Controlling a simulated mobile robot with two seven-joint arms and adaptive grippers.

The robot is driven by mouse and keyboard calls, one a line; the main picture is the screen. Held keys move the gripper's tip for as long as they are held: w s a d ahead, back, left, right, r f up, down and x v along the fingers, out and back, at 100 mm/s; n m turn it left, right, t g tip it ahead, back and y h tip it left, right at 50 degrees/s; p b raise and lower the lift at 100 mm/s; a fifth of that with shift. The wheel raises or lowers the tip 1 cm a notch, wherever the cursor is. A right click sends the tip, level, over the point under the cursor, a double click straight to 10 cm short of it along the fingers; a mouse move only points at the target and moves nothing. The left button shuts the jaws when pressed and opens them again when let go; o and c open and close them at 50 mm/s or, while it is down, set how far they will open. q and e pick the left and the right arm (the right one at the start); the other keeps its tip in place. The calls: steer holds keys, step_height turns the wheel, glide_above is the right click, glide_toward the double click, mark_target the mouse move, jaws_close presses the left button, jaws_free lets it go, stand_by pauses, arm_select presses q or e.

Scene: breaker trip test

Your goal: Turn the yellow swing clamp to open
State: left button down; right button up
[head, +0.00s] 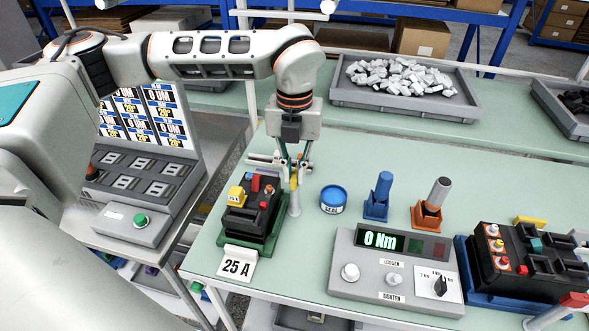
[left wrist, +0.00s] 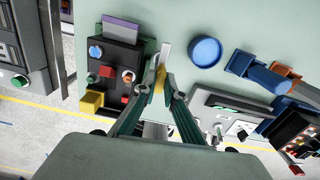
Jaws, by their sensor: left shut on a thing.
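The yellow swing clamp (head: 294,182) stands on a pale post at the right side of a black breaker (head: 250,209) in a green holder. My left gripper (head: 294,172) points down from above and is shut on the clamp. In the left wrist view, the yellow clamp (left wrist: 160,79) sits between the two green-grey fingertips (left wrist: 160,88), and a pale bar runs away from it beside the breaker (left wrist: 114,70). The fingers hide part of the clamp. My right gripper is in neither view.
A blue seal tin (head: 333,198) and blue and orange tool stands (head: 376,205) are right of the clamp. A torque unit (head: 395,275) reads 0 Nm. A "25 A" card (head: 237,266) lies in front. A second breaker (head: 520,262) is at the right.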

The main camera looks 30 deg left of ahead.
mark_target(294, 176)
arm_select(q)
steer(key=shift+r+m, duration=0.1)
steer(key=shift+m, duration=0.3)
steer(key=c, duration=2.1)
jaws_free()
step_height(294, 176, up, 12)
steer(key=shift+s, duration=0.1)
